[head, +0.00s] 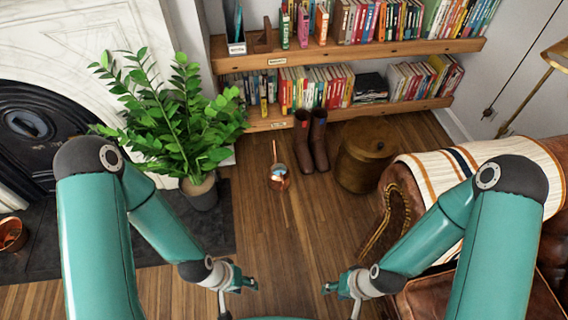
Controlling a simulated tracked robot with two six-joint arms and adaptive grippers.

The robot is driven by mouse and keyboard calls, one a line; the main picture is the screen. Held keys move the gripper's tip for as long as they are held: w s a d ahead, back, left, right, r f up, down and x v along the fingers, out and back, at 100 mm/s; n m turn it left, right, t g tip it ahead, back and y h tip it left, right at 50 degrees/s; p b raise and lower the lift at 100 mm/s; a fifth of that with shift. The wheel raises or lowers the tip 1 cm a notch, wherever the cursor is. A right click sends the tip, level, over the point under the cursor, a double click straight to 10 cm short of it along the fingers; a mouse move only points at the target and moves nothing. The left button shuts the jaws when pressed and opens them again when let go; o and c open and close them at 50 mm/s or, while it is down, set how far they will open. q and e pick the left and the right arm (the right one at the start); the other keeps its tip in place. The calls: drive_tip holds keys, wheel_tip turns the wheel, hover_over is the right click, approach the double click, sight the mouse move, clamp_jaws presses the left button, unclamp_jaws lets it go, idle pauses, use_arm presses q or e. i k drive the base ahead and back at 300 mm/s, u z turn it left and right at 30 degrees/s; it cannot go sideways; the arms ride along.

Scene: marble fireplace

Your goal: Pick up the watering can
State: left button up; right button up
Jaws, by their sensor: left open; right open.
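A small shiny copper vessel (279,178) with a long thin upright part stands on the wooden floor near the middle of the head view. It looks like the watering can, though it is too small to make out fully. My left gripper (241,298) is open and empty at the bottom, left of centre. My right gripper (340,298) is open and empty at the bottom, right of centre. Both grippers are well apart from the copper vessel, which shows above them in the picture.
A potted plant (176,118) stands left of the vessel, beside the marble fireplace (85,40). Brown boots (311,145) and a round wooden container (364,157) stand to its right. Bookshelves (345,52) are behind. A leather armchair (398,212) is at right. Floor between is clear.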

sight(278, 168)
drive_tip(key=u, duration=0.35)
drive_tip(key=i, duration=1.45)
drive_tip(key=u, duration=0.55)
